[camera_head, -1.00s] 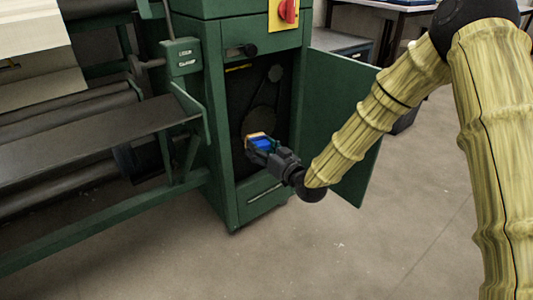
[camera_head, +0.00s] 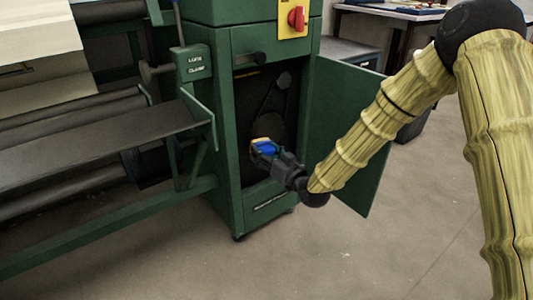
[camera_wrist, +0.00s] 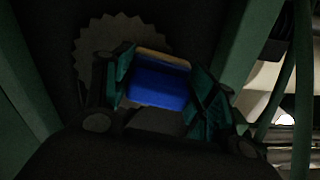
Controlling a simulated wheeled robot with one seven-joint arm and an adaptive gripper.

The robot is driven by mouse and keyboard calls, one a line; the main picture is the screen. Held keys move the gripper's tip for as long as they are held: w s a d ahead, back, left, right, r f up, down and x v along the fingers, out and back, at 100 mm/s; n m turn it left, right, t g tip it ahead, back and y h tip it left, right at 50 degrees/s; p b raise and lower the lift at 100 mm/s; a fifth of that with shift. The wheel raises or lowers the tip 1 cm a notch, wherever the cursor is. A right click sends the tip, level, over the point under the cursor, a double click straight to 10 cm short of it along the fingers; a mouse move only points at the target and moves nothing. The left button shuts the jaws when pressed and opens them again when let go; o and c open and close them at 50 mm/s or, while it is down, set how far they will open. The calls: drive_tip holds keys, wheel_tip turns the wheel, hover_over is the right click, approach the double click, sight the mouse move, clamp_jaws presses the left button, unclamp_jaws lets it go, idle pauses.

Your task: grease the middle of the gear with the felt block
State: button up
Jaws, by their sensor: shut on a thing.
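My gripper (camera_head: 266,151) is shut on a felt block, which has a blue body and a tan felt face. The felt block (camera_wrist: 158,84) sits between both fingers in the wrist view, its tan edge facing away from the gripper. The gear (camera_wrist: 105,40) is a dark toothed disc in the wrist view, behind the block and partly hidden by it and the fingers. Its middle is covered from this angle. I cannot tell whether the felt touches it. In the head view my gripper is at the opening of the green cabinet, and the large gear is mostly hidden in shadow.
The green cabinet (camera_head: 224,130) stands open, with its door (camera_head: 350,130) swung out to the right beside my arm. A smaller wheel (camera_head: 284,80) shows higher inside. A red switch (camera_head: 297,18) is above. Rollers and a shelf (camera_head: 100,140) lie left. The floor in front is clear.

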drive_tip(key=shift+x, duration=0.95)
idle(0.3)
